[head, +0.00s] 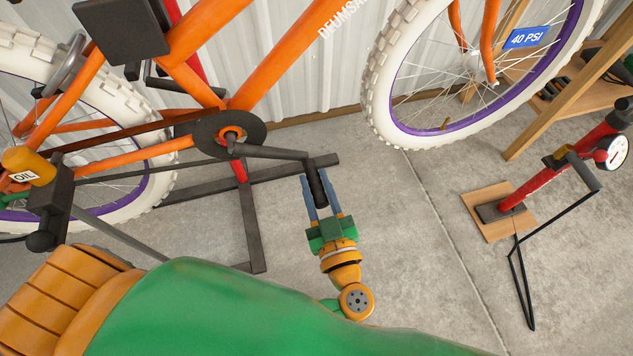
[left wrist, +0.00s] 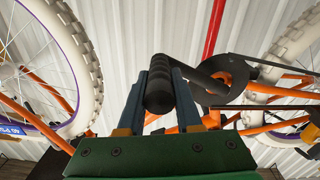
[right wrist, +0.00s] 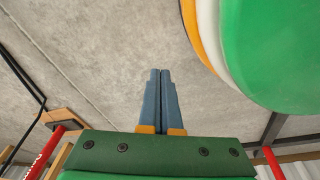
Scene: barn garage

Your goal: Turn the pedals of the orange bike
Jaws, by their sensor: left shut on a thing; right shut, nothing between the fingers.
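The orange bike (head: 272,62) has white tires and purple rims and is held off the floor on a stand. Its dark chainring (head: 210,133) has a black crank arm (head: 275,152) that points right. At its end is a black cylindrical pedal (head: 318,187), close up in the left wrist view (left wrist: 160,84). My left gripper (head: 317,192) has its blue fingers shut on this pedal, one on each side. My right gripper (right wrist: 160,76) is shut and empty in the right wrist view, with concrete floor behind it. I cannot make out its fingers in the head view.
The dark stand base (head: 250,225) lies on the floor under the crank. A red floor pump (head: 545,178) with a gauge stands at the right, its black hose looping on the floor. An orange oil can (head: 30,165) is at the far left. Floor between stand and pump is clear.

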